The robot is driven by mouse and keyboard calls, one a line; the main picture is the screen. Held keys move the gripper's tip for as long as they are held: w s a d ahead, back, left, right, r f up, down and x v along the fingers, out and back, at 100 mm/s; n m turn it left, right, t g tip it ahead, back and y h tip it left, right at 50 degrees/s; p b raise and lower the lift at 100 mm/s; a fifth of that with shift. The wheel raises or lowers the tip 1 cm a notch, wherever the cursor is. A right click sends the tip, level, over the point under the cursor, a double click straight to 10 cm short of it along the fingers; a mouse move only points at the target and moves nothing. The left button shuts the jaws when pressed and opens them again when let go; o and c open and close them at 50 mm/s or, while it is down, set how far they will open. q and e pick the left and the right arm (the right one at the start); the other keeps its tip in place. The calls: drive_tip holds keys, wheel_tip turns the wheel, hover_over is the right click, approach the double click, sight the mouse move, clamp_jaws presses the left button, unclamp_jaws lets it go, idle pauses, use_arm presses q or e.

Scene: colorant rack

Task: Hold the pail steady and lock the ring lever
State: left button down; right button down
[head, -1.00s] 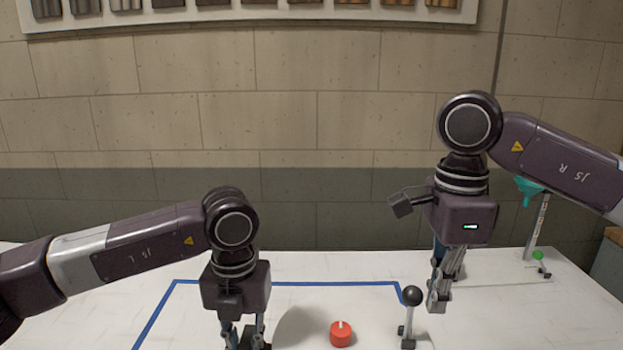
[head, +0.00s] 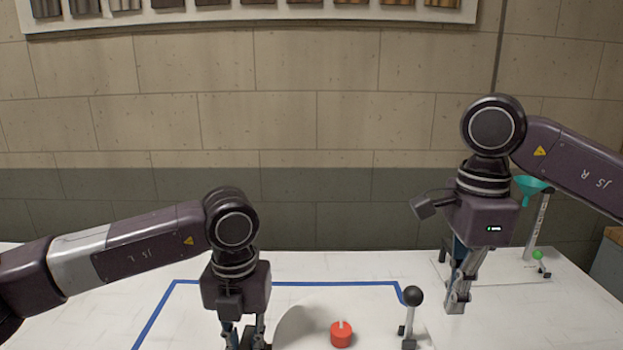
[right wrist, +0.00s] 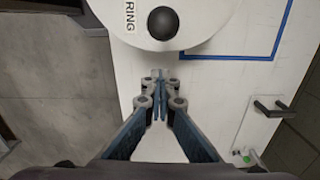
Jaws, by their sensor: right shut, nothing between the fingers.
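The white pail shows from above at the bottom of the head view, with its round lid (head: 375,322) and a red cap (head: 341,334). The ring lever (head: 412,297), with a black ball knob, stands up at the lid's right side. In the right wrist view the knob (right wrist: 163,22) is over the white pail top (right wrist: 195,27), beside a "RING" label. My right gripper (head: 457,303) is shut and empty, to the right of the lever and apart from it. My left gripper (head: 243,341) is at the lid's left side; its fingertips are cut off by the frame edge.
Blue tape (head: 300,284) marks an area on the white table around the pail. A stand with a teal funnel (head: 528,189) and a green knob (head: 538,255) is at the back right. The table between tape and stand is largely clear.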

drive_tip(key=shift+d, duration=0.2)
drive_tip(key=c, duration=2.7)
unclamp_jaws()
drive_tip(key=shift+c, duration=0.2)
drive_tip(key=o, duration=0.5)
